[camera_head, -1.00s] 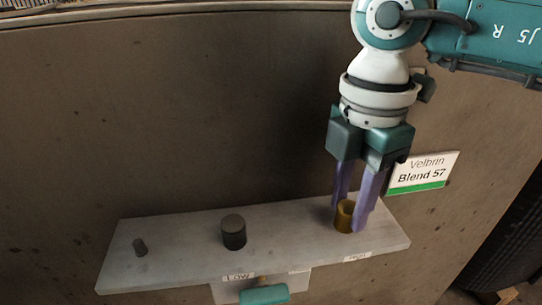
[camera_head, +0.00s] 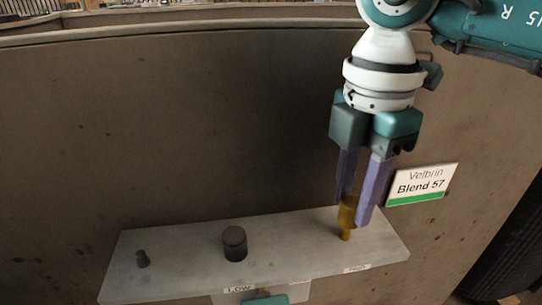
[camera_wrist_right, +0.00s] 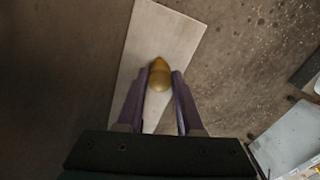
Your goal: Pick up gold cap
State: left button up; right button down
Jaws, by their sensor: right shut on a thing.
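The gold cap (camera_head: 347,210) is between the purple fingers of my right gripper (camera_head: 357,210), which is shut on it above the right end of the grey shelf. A narrower gold piece (camera_head: 346,236) shows directly below the cap, at the shelf surface; I cannot tell whether it is a separate peg. In the right wrist view the gold cap (camera_wrist_right: 159,78) sits between both fingertips (camera_wrist_right: 160,80). My left gripper is not in view.
A "Velbrin Blend 57" sign (camera_head: 422,185) is on the curved brown wall, right of my gripper. A teal handle (camera_head: 265,301) is below the shelf.

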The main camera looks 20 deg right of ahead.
aim_at(355, 199)
notch_tip(355, 199, up, 17)
jog(key=p, duration=0.3)
jog(key=shift+p, duration=0.3)
